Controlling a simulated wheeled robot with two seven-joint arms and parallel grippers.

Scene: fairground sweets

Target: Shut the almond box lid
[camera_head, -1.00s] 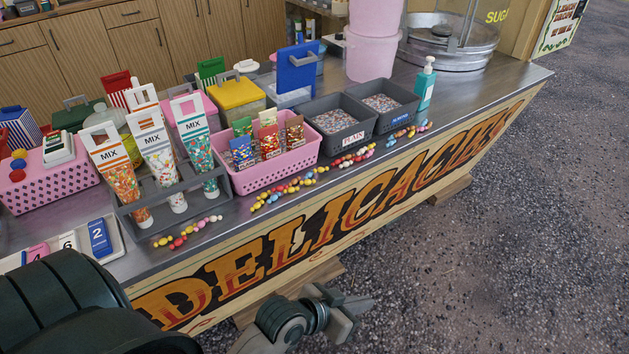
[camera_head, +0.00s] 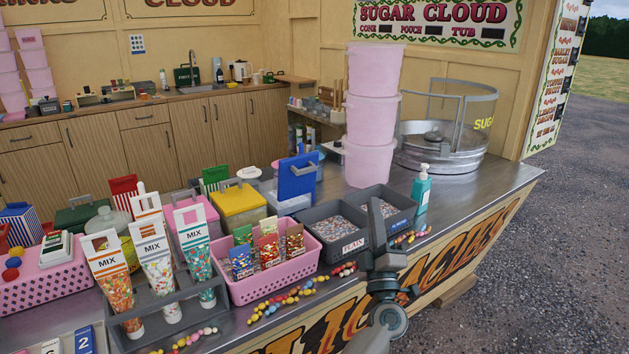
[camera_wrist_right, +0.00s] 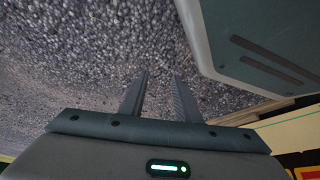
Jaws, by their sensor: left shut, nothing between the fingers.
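A box with a blue lid (camera_head: 297,178) stands behind the dark trays in the head view. The lid is raised upright, with a grey handle on it, so this box is open. I cannot read an almond label on it. Its pale body (camera_head: 289,205) is partly hidden by the pink basket and the tray. My left gripper (camera_head: 374,204) is shut and empty. It points up in front of the dark trays, to the right of the blue lid and apart from it. My right gripper (camera_wrist_right: 160,76) is open and empty, over the gravel in the right wrist view.
A dark tray labelled PLAIN (camera_head: 316,240) and a pink basket of packets (camera_head: 281,286) stand in front of the blue-lidded box. Boxes with yellow (camera_head: 238,201) and pink lids are to its left. Stacked pink tubs (camera_head: 371,115) and a soap bottle (camera_head: 422,188) are to the right.

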